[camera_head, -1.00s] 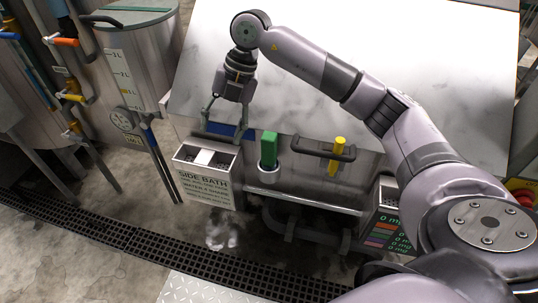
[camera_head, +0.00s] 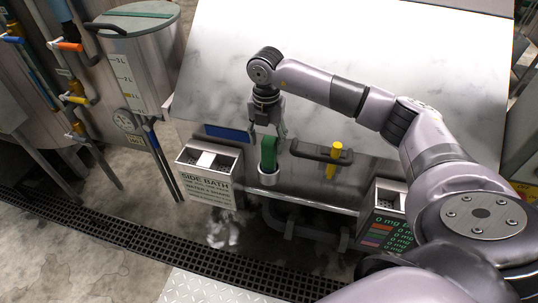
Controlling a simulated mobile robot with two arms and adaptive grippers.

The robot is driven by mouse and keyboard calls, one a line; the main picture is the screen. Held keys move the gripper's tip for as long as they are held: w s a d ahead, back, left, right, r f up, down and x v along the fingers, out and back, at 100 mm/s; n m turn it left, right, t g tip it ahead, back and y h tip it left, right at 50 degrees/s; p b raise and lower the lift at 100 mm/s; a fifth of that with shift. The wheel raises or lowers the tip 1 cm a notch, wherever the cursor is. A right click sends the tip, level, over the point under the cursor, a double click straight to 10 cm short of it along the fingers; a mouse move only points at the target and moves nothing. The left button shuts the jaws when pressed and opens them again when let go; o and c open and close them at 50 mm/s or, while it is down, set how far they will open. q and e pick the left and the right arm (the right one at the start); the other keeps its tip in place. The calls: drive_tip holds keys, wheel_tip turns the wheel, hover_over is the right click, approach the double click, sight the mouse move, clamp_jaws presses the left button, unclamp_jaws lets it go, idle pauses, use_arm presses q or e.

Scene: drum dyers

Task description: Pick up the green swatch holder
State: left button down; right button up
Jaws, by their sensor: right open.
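The green swatch holder (camera_head: 268,153) stands upright in a white round cup (camera_head: 269,174) on the front of the steel machine. My right gripper (camera_head: 267,131) is just above it, pointing down, with its fingers apart on either side near the holder's top. The fingers partly cover the holder's upper end. I cannot tell whether they touch it. My left gripper is not in view.
A side bath box (camera_head: 208,175) hangs left of the cup. A dark handle (camera_head: 312,153) and a yellow-topped item (camera_head: 335,150) are to the right. The marble-like top (camera_head: 220,75) is clear. A labelled box (camera_head: 387,215) sits lower right.

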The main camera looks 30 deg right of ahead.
sight(269, 155)
drive_tip(key=shift+s+f+p, duration=0.2)
drive_tip(key=shift+f+p, duration=0.25)
drive_tip(key=shift+f, duration=0.1)
drive_tip(key=f+p, duration=0.1)
drive_tip(key=f, duration=0.2)
drive_tip(key=shift+s+f+p, duration=0.25)
drive_tip(key=shift+s+p, duration=0.1)
drive_tip(key=shift+p, duration=0.05)
drive_tip(key=shift+f, duration=0.45)
clamp_jaws()
